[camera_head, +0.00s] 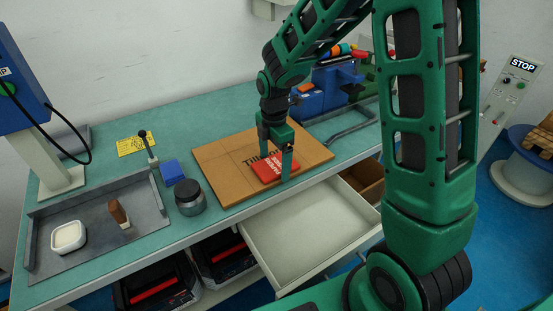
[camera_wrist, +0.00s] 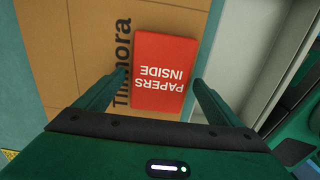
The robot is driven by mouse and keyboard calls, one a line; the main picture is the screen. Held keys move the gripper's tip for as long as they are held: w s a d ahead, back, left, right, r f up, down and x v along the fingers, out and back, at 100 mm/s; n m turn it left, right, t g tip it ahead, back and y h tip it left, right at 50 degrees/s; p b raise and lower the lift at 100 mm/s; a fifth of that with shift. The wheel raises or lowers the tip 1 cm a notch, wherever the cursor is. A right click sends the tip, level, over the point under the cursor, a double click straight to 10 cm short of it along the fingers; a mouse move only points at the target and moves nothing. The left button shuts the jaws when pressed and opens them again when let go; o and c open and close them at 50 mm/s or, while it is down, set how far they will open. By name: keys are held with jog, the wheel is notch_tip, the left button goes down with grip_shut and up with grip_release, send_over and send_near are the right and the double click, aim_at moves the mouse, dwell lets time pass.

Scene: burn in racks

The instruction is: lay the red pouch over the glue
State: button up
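The red pouch (camera_head: 266,168), printed "PAPERS INSIDE", lies flat on a brown cardboard piece (camera_head: 222,160) on the bench. In the wrist view the pouch (camera_wrist: 166,72) is between my two fingers, with the black print "Tillmora" beside it on the cardboard. My gripper (camera_head: 277,160) points down over the pouch, its fingers apart and one along each side; it also shows in the wrist view (camera_wrist: 160,78). I cannot tell whether the fingers touch the pouch. No thing is clearly marked as glue; a dark jar with a grey band (camera_head: 189,199) stands left of the cardboard.
A grey tray (camera_head: 88,250) at left holds a white dish (camera_head: 68,237) and a brown-handled tool (camera_head: 118,213). A blue block (camera_head: 172,172) and a lever (camera_head: 149,148) stand behind the jar. An open, empty drawer (camera_head: 305,235) juts out below the cardboard. A blue vise (camera_head: 320,92) stands behind.

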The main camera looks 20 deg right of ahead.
aim_at(274, 165)
notch_tip(274, 165, up, 12)
jog(key=s+d+r+m, duration=0.4)
jog(key=s+d+m, duration=0.9)
jog(key=s+m, duration=0.1)
jog(key=s+d+f+m, duration=0.1)
jog(key=s+d+m, duration=0.1)
jog(key=s+m, duration=0.4)
jog(key=s+d+m, duration=0.3)
jog(key=s+m, duration=0.3)
jog(key=s, duration=0.3)
jog(key=shift+s+d+f+m, duration=0.2)
jog(key=shift+d+f+m, duration=0.1)
jog(key=shift+f, duration=0.1)
jog(key=shift+w+f, duration=0.25)
jog(key=shift+w, duration=0.3)
